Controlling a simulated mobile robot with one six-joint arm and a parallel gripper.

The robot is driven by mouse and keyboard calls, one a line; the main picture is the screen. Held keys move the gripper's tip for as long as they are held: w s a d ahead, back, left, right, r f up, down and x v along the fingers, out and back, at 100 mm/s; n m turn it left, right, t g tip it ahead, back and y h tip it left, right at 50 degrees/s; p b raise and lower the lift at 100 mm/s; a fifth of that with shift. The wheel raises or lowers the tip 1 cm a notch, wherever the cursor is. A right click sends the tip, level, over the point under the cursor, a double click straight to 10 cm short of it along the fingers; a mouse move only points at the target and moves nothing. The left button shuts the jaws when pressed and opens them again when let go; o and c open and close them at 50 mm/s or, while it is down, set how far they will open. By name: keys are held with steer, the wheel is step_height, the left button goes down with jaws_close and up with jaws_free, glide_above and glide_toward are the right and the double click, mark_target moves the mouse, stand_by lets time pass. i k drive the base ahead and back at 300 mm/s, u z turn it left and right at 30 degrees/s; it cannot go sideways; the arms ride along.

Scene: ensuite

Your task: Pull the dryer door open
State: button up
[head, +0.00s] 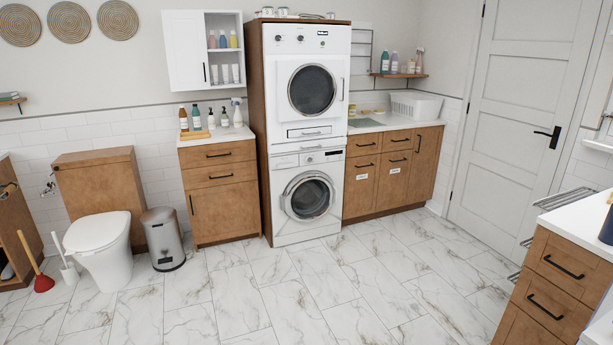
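Two white machines are stacked in a wooden surround at the back middle of the head view. The upper one, which looks like the dryer (275,115), has a squarish door (333,111) with a round dark window (311,90). The door looks shut. A slim vertical handle (343,89) is at its right edge. Knobs sit above the door and a small drawer panel (309,131) below it. The lower machine (281,226) has a round door (308,196), which also looks shut. My gripper is not in view.
Marble floor (300,300) lies clear before the stack. A wooden cabinet (220,212), bin (162,240) and toilet (103,250) stand left. A counter cabinet (392,172) adjoins the stack's right side. A drawer unit (558,280) fills the lower right, with a closed door (515,120) behind.

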mark_target(305, 89)
steer(key=z, duration=0.45)
steer(key=i, duration=0.95)
steer(key=z, duration=0.3)
steer(key=i, duration=2)
steer(key=u, duration=1)
steer(key=i, duration=0.95)
steer(key=u, duration=0.45)
